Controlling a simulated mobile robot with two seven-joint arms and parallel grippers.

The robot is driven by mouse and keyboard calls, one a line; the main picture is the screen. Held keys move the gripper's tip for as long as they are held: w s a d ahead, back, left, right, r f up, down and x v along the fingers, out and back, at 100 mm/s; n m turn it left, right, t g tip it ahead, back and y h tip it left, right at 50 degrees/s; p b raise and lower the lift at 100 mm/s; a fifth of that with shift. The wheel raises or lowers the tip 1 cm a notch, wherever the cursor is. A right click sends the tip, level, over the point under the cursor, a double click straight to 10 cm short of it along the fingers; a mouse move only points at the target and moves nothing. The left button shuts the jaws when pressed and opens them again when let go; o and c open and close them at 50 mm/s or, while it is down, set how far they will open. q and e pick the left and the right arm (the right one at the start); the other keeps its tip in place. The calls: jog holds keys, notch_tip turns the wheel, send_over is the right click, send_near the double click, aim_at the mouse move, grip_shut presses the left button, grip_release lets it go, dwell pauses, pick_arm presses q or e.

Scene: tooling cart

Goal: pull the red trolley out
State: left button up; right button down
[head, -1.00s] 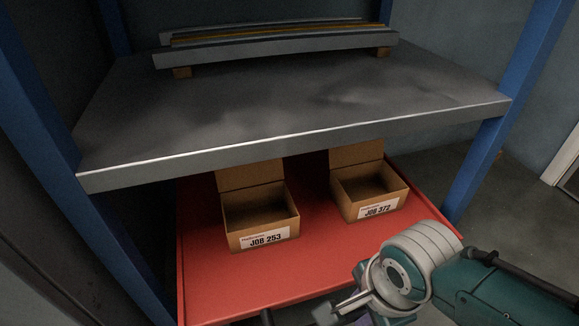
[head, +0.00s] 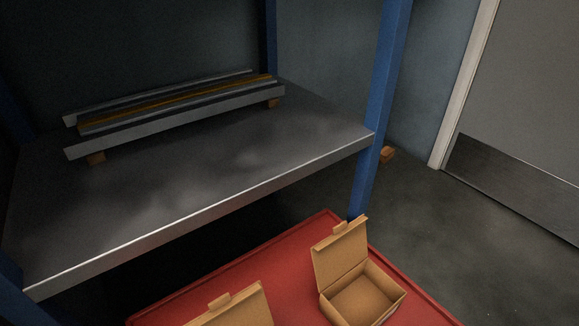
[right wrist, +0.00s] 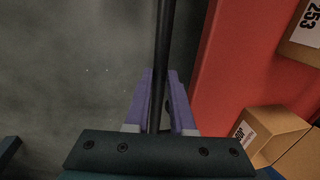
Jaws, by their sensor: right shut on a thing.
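The red trolley (head: 295,262) is low in the head view, mostly in front of the grey shelf's front edge, its far corner beside the blue right post. Its red top also shows in the right wrist view (right wrist: 222,85). An open cardboard box (head: 362,300) stands on it, and the lid of a second box (head: 238,308) shows at the bottom edge. My right gripper (right wrist: 163,78) is shut on the trolley's dark bar handle (right wrist: 164,35). It is out of the head view. My left gripper is in neither view.
The grey shelf (head: 190,190) carries long metal bars (head: 175,108) on small blocks. Open floor (head: 450,235) lies to the right, with a grey door (head: 535,110) beyond.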

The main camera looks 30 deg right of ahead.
jog(key=s, duration=0.3)
jog(key=shift+s+d+f, duration=0.1)
jog(key=shift+s+f, duration=0.05)
jog(key=shift+s, duration=0.25)
jog(key=c, duration=0.8)
grip_release()
jog(key=shift+s, duration=0.1)
jog(key=shift+o, duration=0.2)
notch_tip(320, 180, up, 10)
jog(key=s+p, duration=0.1)
jog(key=p, duration=0.8)
jog(key=shift+s, duration=0.35)
jog(key=shift+f, duration=0.1)
